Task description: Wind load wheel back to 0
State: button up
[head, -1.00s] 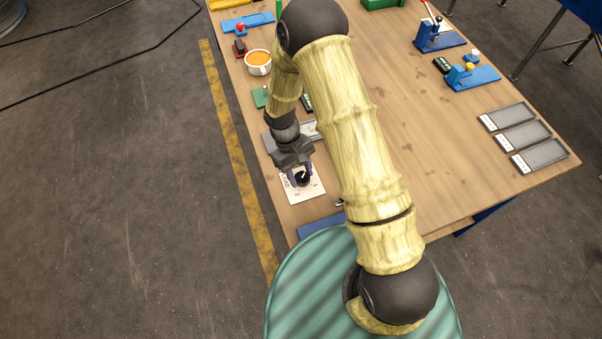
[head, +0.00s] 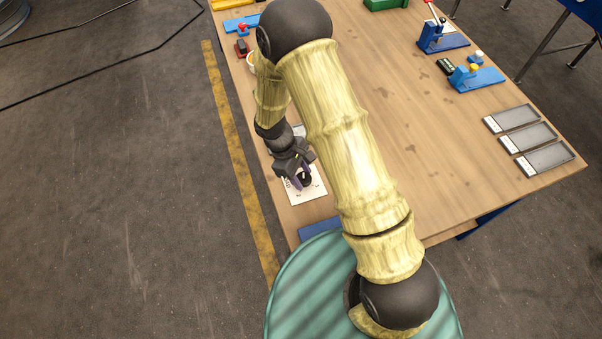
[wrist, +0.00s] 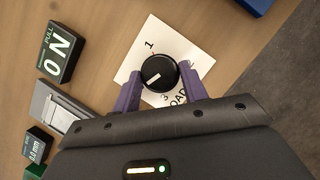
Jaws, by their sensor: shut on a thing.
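The load wheel is a small black knob (wrist: 158,75) with a white pointer line, on a white card (wrist: 132,66) printed with 1, 3 and part of the word LOAD. The pointer line slants from upper right to lower left in the wrist view. No 0 is readable; part of the card is covered by my gripper. My gripper (wrist: 168,72) is shut on the knob, one purple finger on each side. In the head view my gripper (head: 302,180) is over the card (head: 313,195) near the table's left edge, mostly hiding the knob.
In the wrist view a black ON block (wrist: 60,52), a grey plate (wrist: 62,112) and a black mm display (wrist: 38,144) lie left of the card. A blue plate (head: 318,228) is near the front edge. Grey trays (head: 530,135) lie far right; the table's middle is clear.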

jog(key=shift+a, duration=0.1)
jog(key=o, duration=1)
jog(key=shift+c, duration=0.2)
jog(key=b+v, duration=0.2)
jog(key=v, duration=1.5)
jog(key=shift+r, duration=0.2)
